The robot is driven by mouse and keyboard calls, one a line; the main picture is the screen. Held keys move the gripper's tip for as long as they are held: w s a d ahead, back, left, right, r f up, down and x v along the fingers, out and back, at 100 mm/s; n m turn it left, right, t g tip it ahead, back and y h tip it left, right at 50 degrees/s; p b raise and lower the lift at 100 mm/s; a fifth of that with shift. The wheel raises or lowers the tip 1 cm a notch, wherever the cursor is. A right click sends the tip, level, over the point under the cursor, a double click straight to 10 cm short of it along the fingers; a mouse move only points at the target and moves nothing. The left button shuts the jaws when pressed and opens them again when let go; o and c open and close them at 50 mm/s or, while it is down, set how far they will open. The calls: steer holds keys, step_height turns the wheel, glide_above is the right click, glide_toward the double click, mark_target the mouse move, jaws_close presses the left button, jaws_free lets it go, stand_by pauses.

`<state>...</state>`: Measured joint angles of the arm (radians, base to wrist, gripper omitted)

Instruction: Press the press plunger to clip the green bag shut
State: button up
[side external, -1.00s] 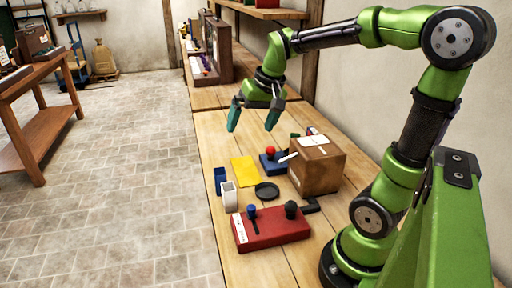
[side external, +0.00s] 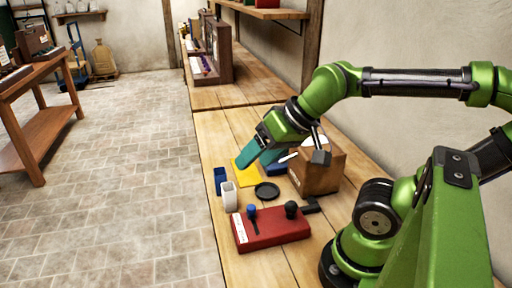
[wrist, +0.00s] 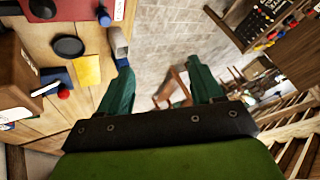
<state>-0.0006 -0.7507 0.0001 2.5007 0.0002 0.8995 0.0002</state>
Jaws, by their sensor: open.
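No green bag is clearly visible now. I cannot tell which part is the press plunger. A red box (side external: 271,229) with a blue knob (side external: 251,212) and a black knob (side external: 291,209) on top stands at the near part of the bench. A blue base (side external: 276,169) lies beyond it, partly hidden by my gripper. Its red ball (wrist: 63,93) shows in the wrist view. My gripper (side external: 258,160) is open and empty, above the bench near a yellow sheet (side external: 246,178). Its two teal fingers are spread wide in the wrist view (wrist: 160,78).
A cardboard box (side external: 318,172) stands on the wooden bench (side external: 222,134) right of my gripper.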

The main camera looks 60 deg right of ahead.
jaws_close()
stand_by(1.3)
